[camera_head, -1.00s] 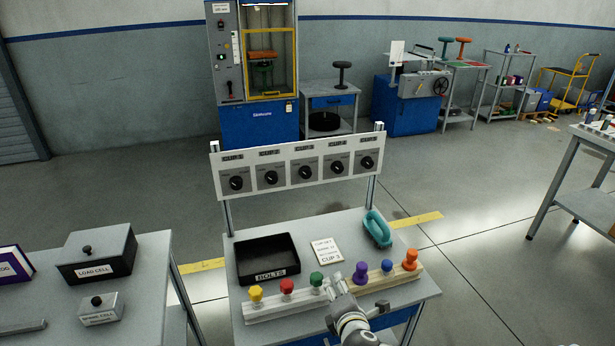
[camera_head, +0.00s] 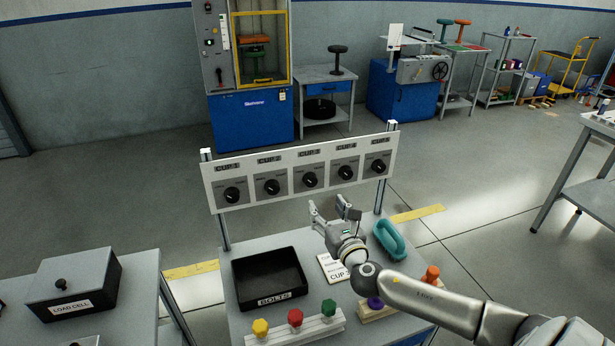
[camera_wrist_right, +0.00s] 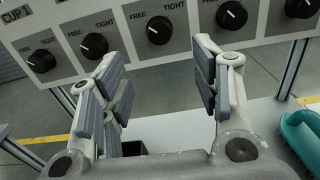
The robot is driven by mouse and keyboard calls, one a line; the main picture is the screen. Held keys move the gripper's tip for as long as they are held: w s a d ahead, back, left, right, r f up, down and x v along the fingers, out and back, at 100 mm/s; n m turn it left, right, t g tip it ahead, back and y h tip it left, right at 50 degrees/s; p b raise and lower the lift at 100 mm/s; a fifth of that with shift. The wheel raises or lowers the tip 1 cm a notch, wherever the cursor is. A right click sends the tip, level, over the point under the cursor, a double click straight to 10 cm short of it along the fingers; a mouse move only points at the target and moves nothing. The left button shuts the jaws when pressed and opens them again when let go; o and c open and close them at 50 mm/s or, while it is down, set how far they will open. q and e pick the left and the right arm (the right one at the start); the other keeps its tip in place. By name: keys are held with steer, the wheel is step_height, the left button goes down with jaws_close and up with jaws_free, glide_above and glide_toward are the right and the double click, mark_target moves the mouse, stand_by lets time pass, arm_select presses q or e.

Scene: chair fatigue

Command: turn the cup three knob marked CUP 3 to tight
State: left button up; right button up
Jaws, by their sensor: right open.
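The cup three knob (camera_head: 309,180) is the middle of five black knobs on a white upright panel. In the right wrist view this knob (camera_wrist_right: 159,30) shows between the fingers, at the top, its white mark toward the FREE side on the left. Small head-view labels are too blurred to read. My right gripper (camera_head: 333,208) is open and empty, below and in front of the panel, apart from the knob. Its spread fingers also show in the right wrist view (camera_wrist_right: 158,68). My left gripper is not in view.
A LOAD CELL box (camera_head: 75,283) stands on the left table.

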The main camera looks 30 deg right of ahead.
mark_target(312, 183)
steer(key=x, duration=1)
steer(key=shift+w+r, duration=0.2)
steer(key=shift+w, duration=0.2)
steer(key=shift+c, duration=0.5)
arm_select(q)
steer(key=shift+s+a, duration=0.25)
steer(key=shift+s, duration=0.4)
arm_select(e)
steer(key=c, duration=1)
